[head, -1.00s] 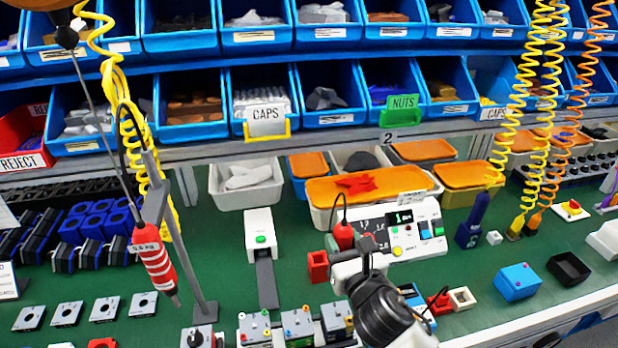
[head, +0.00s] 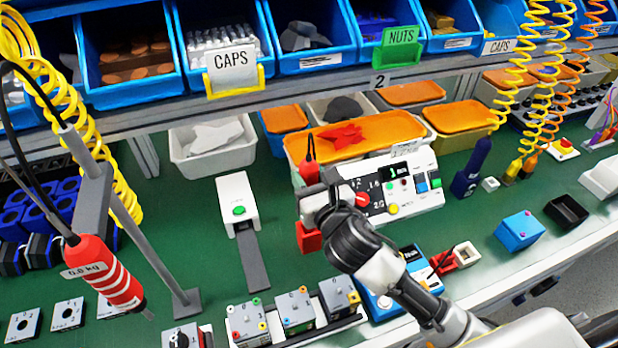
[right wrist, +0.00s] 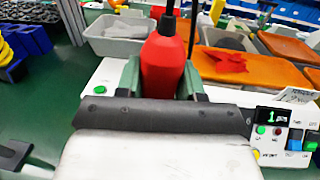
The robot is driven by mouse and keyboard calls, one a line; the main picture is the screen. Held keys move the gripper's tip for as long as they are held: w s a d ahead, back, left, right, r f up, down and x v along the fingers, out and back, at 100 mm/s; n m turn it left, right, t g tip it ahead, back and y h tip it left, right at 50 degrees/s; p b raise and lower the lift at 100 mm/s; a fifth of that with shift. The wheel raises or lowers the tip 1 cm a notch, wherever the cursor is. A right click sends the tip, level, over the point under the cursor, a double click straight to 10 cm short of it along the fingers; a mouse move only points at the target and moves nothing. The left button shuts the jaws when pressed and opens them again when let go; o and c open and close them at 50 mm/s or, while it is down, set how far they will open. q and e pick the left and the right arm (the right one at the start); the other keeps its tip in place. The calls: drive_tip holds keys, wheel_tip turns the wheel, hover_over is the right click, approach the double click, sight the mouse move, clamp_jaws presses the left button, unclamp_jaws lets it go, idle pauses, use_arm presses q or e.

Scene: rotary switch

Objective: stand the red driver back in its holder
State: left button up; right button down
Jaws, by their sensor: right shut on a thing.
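The red driver (head: 309,173) is upright in my right gripper (head: 311,189), with a black cord at its top. In the right wrist view the red driver (right wrist: 165,68) sits between the two greenish fingers of my right gripper (right wrist: 162,80), which are shut on it. Its lower end is hidden by the gripper. A red block (head: 307,237), which looks like the holder, stands on the green bench just below the gripper in the head view; its top is partly hidden. I cannot tell whether the driver's tip touches it. My left gripper is out of view.
A white control box (head: 408,190) stands right of the gripper. A white dispenser (head: 236,202) stands left. Small terminal blocks (head: 296,311) line the front. Another red striped tool (head: 103,272) hangs by a stand (head: 183,300). Blue bins fill the shelf behind.

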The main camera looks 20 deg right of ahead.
wheel_tip(320, 180, down, 4)
drive_tip(key=b, duration=0.4)
drive_tip(key=shift+f+b, duration=0.5)
drive_tip(key=shift+f, duration=0.85)
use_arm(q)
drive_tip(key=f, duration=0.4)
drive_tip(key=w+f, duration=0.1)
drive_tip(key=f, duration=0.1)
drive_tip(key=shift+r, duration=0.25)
use_arm(e)
drive_tip(key=shift+f, duration=0.25)
use_arm(q)
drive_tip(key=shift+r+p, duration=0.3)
drive_tip(key=shift+p, duration=0.2)
use_arm(e)
drive_tip(key=shift+s+f, duration=0.1)
drive_tip(key=shift+f, duration=0.2)
drive_tip(key=c, duration=0.6)
unclamp_jaws()
drive_tip(key=shift+f, duration=0.1)
